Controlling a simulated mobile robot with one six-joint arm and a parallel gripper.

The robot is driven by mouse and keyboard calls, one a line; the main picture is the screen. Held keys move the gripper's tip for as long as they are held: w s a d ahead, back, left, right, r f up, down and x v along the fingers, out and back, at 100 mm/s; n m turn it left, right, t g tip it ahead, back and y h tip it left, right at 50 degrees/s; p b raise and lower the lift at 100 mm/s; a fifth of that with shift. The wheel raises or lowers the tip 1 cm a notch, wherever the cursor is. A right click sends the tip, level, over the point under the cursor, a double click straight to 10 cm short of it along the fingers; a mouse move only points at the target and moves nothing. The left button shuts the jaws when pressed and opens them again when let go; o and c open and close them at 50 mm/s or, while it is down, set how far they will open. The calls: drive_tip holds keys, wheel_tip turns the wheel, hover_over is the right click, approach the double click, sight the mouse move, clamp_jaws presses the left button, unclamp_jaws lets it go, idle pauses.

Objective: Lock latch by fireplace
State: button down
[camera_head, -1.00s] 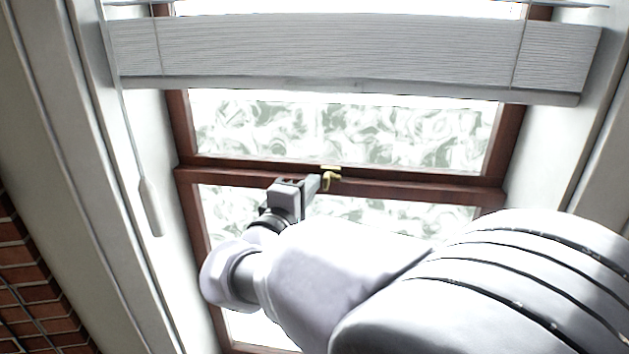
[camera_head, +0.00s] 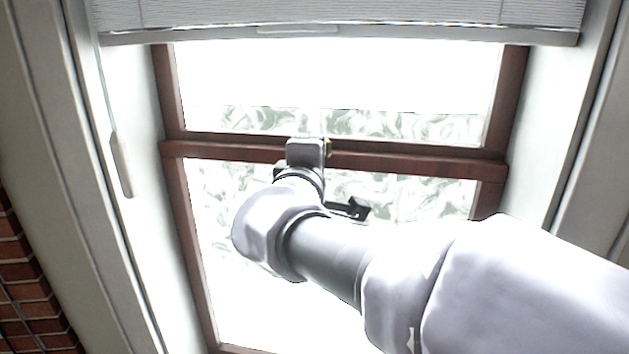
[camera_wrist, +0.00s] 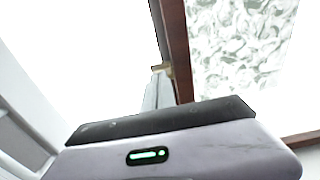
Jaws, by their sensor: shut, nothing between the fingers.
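The brass latch (camera_head: 330,148) sits on the dark red-brown middle rail of the window. Only a sliver of it shows at the right side of my gripper in the head view. In the wrist view a small tan bit of the latch (camera_wrist: 166,70) shows at the rail, just beyond the fingers. My gripper (camera_head: 323,152) is shut and empty, right at the latch, and hides most of it. Its grey fingers also show in the wrist view (camera_wrist: 158,90). I cannot tell whether they touch the latch or which way its handle points.
The window rail (camera_head: 420,162) runs between two bright panes with patterned glass. A white blind (camera_head: 350,28) hangs above, and its cord pull (camera_head: 121,165) hangs at the left. White reveal walls flank the window. Red brick (camera_head: 30,290) shows at lower left.

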drive_tip(key=d+y+b, duration=0.1)
drive_tip(key=b, duration=0.1)
drive_tip(key=d+n+y+b, duration=0.1)
drive_tip(key=b, duration=0.1)
drive_tip(key=shift+d+f+b, duration=0.1)
drive_tip(key=shift+f+b, duration=0.2)
drive_tip(key=shift+n, duration=0.3)
drive_tip(key=w+d+b, duration=0.1)
drive_tip(key=b, duration=0.1)
drive_tip(key=w+d+b, duration=0.1)
drive_tip(key=d+b, duration=0.1)
drive_tip(key=w+d+b, duration=0.1)
drive_tip(key=b, duration=0.1)
drive_tip(key=shift+w+d+r, duration=0.15)
drive_tip(key=shift+w+r, duration=0.1)
drive_tip(key=shift+r, duration=0.25)
